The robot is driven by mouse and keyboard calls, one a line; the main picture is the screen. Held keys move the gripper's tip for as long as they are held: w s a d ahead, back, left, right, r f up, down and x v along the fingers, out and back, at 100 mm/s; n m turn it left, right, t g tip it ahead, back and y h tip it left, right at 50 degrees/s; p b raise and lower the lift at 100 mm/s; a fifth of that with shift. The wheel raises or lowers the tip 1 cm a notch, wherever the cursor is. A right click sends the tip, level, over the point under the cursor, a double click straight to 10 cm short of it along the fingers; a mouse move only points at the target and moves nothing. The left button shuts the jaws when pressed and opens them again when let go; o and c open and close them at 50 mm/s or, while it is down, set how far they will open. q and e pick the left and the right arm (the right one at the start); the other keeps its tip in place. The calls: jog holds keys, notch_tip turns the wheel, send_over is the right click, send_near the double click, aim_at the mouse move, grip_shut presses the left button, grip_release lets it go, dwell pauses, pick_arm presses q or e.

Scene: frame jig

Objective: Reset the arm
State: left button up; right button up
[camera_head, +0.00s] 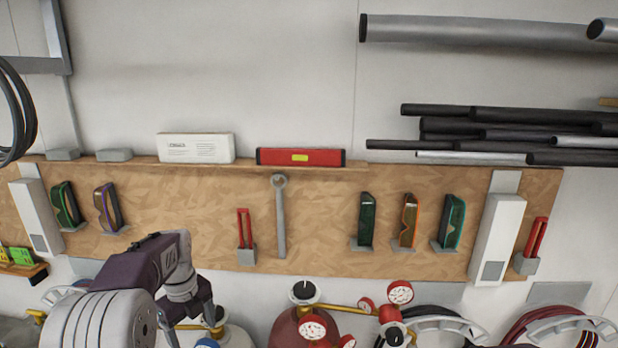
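My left arm comes in at the lower left, with a ribbed grey joint, a dark purple link and a grey wrist. My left gripper (190,318) hangs below the wrist near the bottom edge, in front of the gas cylinders. Its fingers are only partly seen and I cannot tell whether they are open or shut. I see nothing held in it. My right arm and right gripper are not in view.
A wooden tool board (330,215) holds goggles (408,222), a wrench (280,218) and red-handled tools (245,230). A red level (300,157) and a white box (196,148) lie on its shelf. Gas cylinders with gauges (399,292) stand below. Pipes (480,32) hang upper right.

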pick_arm(q)
jog(key=s+d+f+n+b, duration=0.4)
jog(key=s+f+n, duration=0.5)
jog(key=n, duration=0.3)
jog(key=s+d+f+n+b, duration=0.5)
jog(key=s+f+n+b, duration=0.2)
jog(key=f+n, duration=0.5)
jog(key=shift+s+d+f+n+t, duration=0.15)
jog(key=shift+s+n+t, duration=0.35)
jog(key=shift+s, duration=0.65)
